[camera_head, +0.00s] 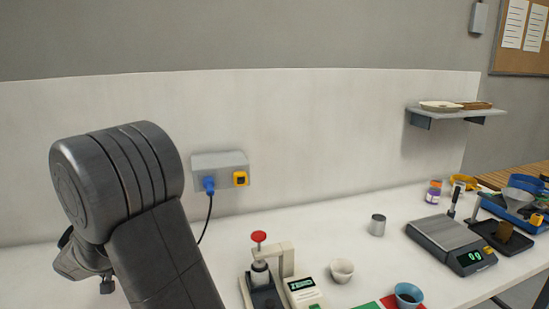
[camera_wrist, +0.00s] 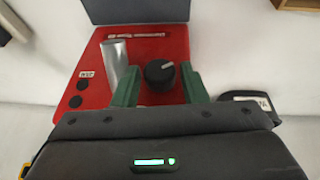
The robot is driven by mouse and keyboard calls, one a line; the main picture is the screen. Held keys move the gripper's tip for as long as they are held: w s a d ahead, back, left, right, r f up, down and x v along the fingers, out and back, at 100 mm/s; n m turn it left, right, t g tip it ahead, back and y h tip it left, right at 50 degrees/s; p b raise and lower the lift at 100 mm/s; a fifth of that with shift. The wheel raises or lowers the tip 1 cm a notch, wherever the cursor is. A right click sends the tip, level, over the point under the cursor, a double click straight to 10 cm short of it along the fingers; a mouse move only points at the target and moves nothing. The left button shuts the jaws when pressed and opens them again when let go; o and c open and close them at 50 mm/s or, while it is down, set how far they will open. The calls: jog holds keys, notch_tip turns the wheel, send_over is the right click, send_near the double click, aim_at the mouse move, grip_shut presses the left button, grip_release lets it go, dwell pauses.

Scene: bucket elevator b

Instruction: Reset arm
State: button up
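My arm (camera_head: 150,215) rises at the left of the head view, its large dark joint in front of the white back panel. My gripper (camera_wrist: 160,86) shows in the wrist view with its two green fingers apart. Nothing is clearly held between them. A red device (camera_wrist: 150,60) lies beyond the fingers, with a black knob (camera_wrist: 160,73) in the gap between them and a silver cylinder (camera_wrist: 118,65) left of the knob. I cannot tell how far the fingertips are from the device. The fingers are not clearly visible in the head view.
The white bench holds a red-topped press (camera_head: 260,265), a white cup (camera_head: 342,270), a metal cup (camera_head: 377,225), a blue bowl (camera_head: 408,294) and a scale (camera_head: 448,240). A blue tray (camera_head: 520,215) stands far right. A wall shelf (camera_head: 455,113) and a socket box (camera_head: 220,164) are behind.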

jog(key=shift+d+r+y+p, duration=0.2)
jog(key=shift+y+p, duration=0.3)
jog(key=shift+y, duration=0.1)
jog(key=b+v, duration=0.1)
jog(key=v, duration=0.3)
jog(key=shift+s+r, duration=0.1)
jog(key=shift+r, duration=0.25)
